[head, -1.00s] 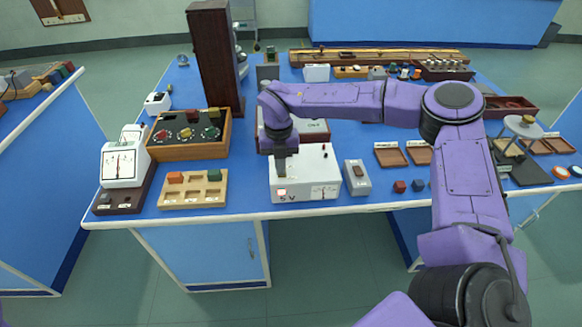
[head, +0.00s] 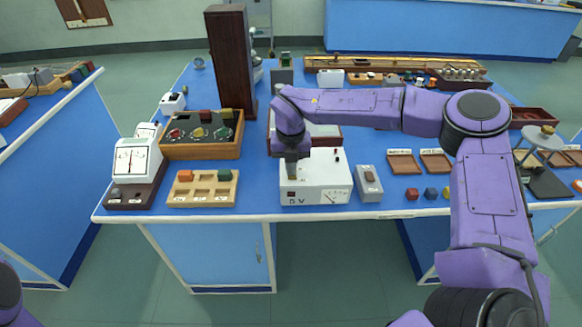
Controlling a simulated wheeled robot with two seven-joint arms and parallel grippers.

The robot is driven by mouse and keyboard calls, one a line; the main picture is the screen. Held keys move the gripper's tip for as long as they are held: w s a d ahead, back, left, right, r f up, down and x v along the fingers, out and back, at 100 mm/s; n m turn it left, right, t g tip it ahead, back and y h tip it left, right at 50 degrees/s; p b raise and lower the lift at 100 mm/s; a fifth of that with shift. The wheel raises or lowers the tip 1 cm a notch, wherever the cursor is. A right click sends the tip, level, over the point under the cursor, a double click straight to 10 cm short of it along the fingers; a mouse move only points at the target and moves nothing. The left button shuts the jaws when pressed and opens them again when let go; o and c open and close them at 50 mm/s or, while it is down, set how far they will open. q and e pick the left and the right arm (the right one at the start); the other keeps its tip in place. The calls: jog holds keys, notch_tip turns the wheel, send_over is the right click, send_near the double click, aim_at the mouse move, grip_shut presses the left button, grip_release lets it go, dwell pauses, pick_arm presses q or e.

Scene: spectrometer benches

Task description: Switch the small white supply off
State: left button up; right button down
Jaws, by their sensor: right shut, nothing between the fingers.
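The small white supply (head: 325,185) stands near the front edge of the middle bench. Its front face carries a "5 V" mark, a dial at the right and a small dark red patch (head: 291,194) at the left. My right gripper (head: 292,178) points down at the left part of its top, close to the front edge. It is shut and empty. I cannot tell whether its tips touch the supply, and they hide part of its top. My left gripper is out of view.
A grey switch box (head: 368,184) stands close to the right of the supply. A wooden tray with blocks (head: 203,201) and a white meter (head: 132,160) are to the left. A larger white-topped box (head: 325,134) sits behind. Small cubes (head: 412,194) lie to the right.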

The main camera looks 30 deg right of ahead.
jog(key=r+p, duration=0.4)
jog(key=shift+w+d+r, duration=0.1)
jog(key=shift+w+d, duration=0.05)
jog(key=shift+w, duration=0.05)
jog(key=shift+s+r+b, duration=0.2)
jog(key=shift+r+b, duration=0.45)
jog(key=shift+b, duration=0.15)
notch_tip(320, 180, up, 8)
jog(key=b, duration=0.1)
jog(key=shift+s+a+r, duration=0.25)
jog(key=shift+s+a, duration=0.1)
jog(key=shift+s, duration=0.1)
jog(key=shift+f, duration=0.1)
